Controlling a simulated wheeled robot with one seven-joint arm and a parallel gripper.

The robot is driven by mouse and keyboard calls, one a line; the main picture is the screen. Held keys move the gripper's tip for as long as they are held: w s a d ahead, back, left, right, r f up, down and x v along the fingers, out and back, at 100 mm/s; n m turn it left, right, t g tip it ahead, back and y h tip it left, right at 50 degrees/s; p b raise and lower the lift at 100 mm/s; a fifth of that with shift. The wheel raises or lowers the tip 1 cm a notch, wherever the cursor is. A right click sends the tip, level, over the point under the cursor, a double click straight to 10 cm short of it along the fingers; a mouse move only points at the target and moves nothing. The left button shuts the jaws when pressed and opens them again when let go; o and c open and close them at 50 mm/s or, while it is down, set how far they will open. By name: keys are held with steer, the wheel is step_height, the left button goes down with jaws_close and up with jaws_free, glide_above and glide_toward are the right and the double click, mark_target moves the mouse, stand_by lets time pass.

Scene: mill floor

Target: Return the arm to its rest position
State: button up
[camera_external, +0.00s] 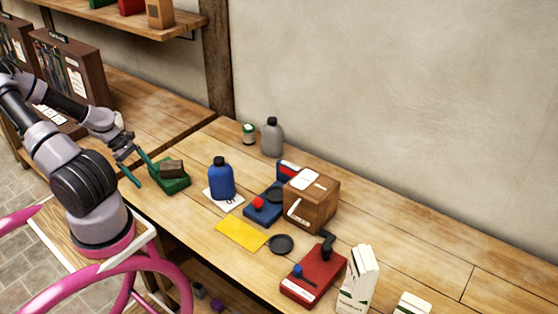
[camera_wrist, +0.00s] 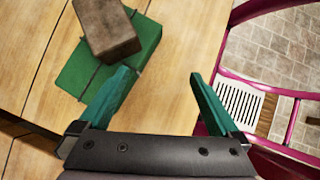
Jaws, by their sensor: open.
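My gripper (camera_external: 139,172) is open and empty at the left part of the workbench, with its green fingers spread. It also shows in the wrist view (camera_wrist: 158,95), with bare bench and the bench edge between the fingertips. A green box (camera_external: 170,182) with a dark brown block (camera_external: 172,168) on top stands just right of the gripper in the external view. In the wrist view the green box (camera_wrist: 75,72) and the brown block (camera_wrist: 108,28) lie at the upper left, beyond the left finger. My arm reaches out over the bench from its base.
A blue bottle (camera_external: 221,180), a grey bottle (camera_external: 271,140), a brown box (camera_external: 312,205), a yellow sheet (camera_external: 241,233) and a red device (camera_external: 313,276) stand further right on the bench. Dark cases (camera_external: 70,68) stand at the left back. A shelf (camera_external: 130,22) hangs above.

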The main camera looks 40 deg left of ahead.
steer(key=m+g, duration=0.1)
steer(key=r+m+g+y, duration=0.1)
steer(key=m, duration=0.1)
steer(key=shift+s+d+r, duration=0.15)
steer(key=shift+s, duration=0.2)
steer(key=w+d+r+m+y, duration=0.2)
steer(key=r+m+y, duration=0.3)
steer(key=r, duration=0.5)
steer(key=w+d+r+m+y, duration=0.2)
steer(key=d+r+m+y, duration=0.15)
steer(key=r+m, duration=0.5)
steer(key=s+d+r+m+t, duration=0.2)
steer(key=d+r+m+t, duration=0.1)
steer(key=r, duration=0.7)
steer(key=s+d+r+m+t, duration=0.3)
steer(key=d+r+m+t, duration=0.1)
steer(key=d+r, duration=0.4)
steer(key=shift+s+r+m+h, duration=0.35)
steer(key=shift+r+m, duration=0.5)
